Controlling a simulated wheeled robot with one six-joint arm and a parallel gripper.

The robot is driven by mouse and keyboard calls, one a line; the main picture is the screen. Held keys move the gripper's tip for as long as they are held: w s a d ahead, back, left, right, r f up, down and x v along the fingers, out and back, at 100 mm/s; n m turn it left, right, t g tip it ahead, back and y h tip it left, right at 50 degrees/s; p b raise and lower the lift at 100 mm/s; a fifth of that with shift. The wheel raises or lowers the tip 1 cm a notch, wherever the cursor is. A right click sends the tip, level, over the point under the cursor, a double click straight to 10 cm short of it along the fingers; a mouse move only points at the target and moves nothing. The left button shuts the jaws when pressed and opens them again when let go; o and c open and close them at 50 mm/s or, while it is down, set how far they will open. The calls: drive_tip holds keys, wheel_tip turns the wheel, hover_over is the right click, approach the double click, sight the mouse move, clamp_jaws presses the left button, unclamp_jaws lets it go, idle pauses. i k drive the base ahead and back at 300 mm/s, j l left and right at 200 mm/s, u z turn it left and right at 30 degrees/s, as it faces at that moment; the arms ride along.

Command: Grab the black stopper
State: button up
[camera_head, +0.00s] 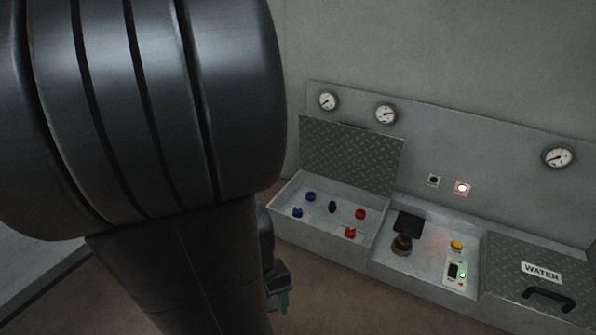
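A small black piece (332,207), which looks like the black stopper, stands in the open left compartment (335,238) of a grey metal console. Two blue pieces (298,212) are to its left and two red pieces (360,214) to its right. My gripper (283,300) shows only in part, as a dark shape with a green tip, low beside my large dark arm. It is apart from the black piece, in front of and left of the console. My arm hides the rest of it, so its opening cannot be seen.
The left compartment's patterned lid (352,153) stands open behind it. The middle compartment holds a brown round knob (402,244), a black plate (409,224), a yellow button (456,245) and a switch (453,271). The right lid, marked WATER (541,271), is closed and has a black handle.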

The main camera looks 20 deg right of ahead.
sight(332, 207)
drive_tip(key=i+l+z, duration=0.15)
drive_tip(key=i+l, duration=0.2)
drive_tip(key=i+l+z, duration=0.15)
drive_tip(key=i+l, duration=0.15)
drive_tip(key=i, duration=0.2)
drive_tip(key=i+l+z, duration=0.15)
drive_tip(key=i, duration=0.3)
drive_tip(key=l, duration=0.1)
